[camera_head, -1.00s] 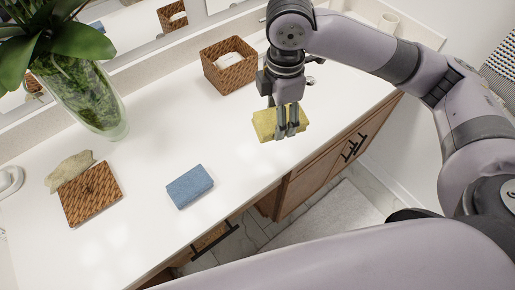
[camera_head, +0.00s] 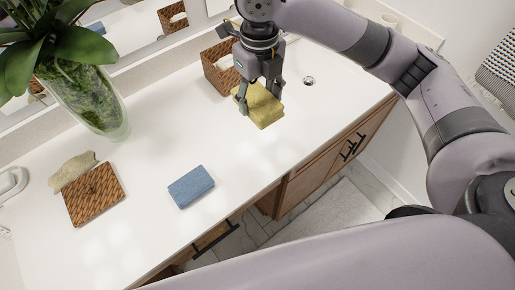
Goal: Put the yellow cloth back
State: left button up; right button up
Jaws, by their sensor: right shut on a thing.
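The yellow cloth (camera_head: 265,108) is a folded block in the head view, above or at the counter near the wicker basket. My right gripper (camera_head: 260,98) is shut on it, with fingers on either side. I cannot tell for sure whether the cloth clears the counter. The wicker basket (camera_head: 219,75) stands just behind and left of the gripper, partly hidden by it. A folded blue cloth (camera_head: 190,187) lies on the counter in front. My left gripper is not in view.
The white counter (camera_head: 150,145) is clear in the middle. A glass vase with a plant (camera_head: 95,105) stands at the back left. A flat wicker tray (camera_head: 94,194) with a pale cloth (camera_head: 73,171) beside it lies at left. A drain hole (camera_head: 308,81) shows at right.

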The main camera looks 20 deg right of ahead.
notch_tip(320, 180, down, 15)
jog(key=p, duration=0.2)
jog(key=shift+r+p, duration=0.2)
jog(key=shift+p, duration=0.15)
notch_tip(320, 180, down, 5)
jog(key=shift+r+p, duration=0.1)
jog(key=shift+p, duration=0.35)
jog(key=shift+f, duration=0.25)
jog(key=shift+f, duration=0.15)
jog(key=o, duration=1.1)
